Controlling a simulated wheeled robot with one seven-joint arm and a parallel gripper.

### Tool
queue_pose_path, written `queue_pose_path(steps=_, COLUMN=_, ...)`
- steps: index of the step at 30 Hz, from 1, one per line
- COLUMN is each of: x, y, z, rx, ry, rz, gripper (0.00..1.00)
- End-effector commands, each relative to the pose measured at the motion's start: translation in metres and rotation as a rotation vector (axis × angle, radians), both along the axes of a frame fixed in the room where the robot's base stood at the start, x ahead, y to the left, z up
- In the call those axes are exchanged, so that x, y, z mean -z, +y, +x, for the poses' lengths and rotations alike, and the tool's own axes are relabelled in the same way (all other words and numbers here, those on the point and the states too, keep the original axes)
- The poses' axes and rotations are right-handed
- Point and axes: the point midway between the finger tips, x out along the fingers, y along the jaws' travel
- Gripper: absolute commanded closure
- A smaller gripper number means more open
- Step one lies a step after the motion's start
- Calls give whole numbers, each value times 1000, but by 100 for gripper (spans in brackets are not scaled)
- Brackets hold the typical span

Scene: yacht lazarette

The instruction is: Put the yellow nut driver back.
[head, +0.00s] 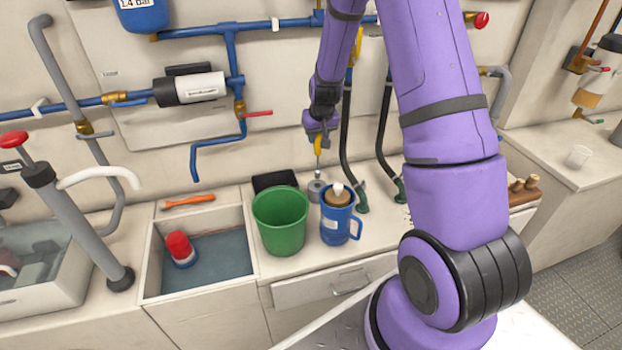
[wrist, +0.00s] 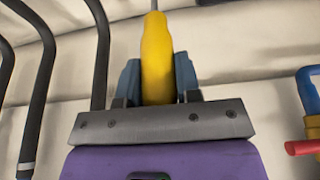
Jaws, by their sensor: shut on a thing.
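The yellow nut driver (head: 318,143) is upright in my gripper (head: 318,136), handle up and thin shank pointing down. In the wrist view my gripper (wrist: 157,88) has its two blue-grey fingers shut on both sides of the yellow handle (wrist: 157,62). Below the shank a small grey round piece (head: 316,190) stands on the counter behind the blue jug. The shank's lower end is just over or at this piece; I cannot tell whether they touch.
A green bucket (head: 281,222) and a blue jug (head: 336,228) stand close in front. A black box (head: 274,181) is behind the bucket. Dark hoses (head: 347,130) hang to the right. An orange tool (head: 188,201) lies behind the open basin (head: 152,262).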

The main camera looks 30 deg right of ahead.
Motion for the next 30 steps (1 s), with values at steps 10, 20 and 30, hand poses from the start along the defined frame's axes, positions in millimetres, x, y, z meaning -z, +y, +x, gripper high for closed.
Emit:
queue_pose_path(steps=10, x=50, y=0, z=0, rx=1, ry=2, rz=1, gripper=100)
queue_pose_path(steps=20, x=84, y=0, z=-1, rx=0, ry=3, rz=1, gripper=100)
queue_pose_path(steps=30, x=90, y=0, z=0, rx=0, ry=0, rz=0, gripper=100)
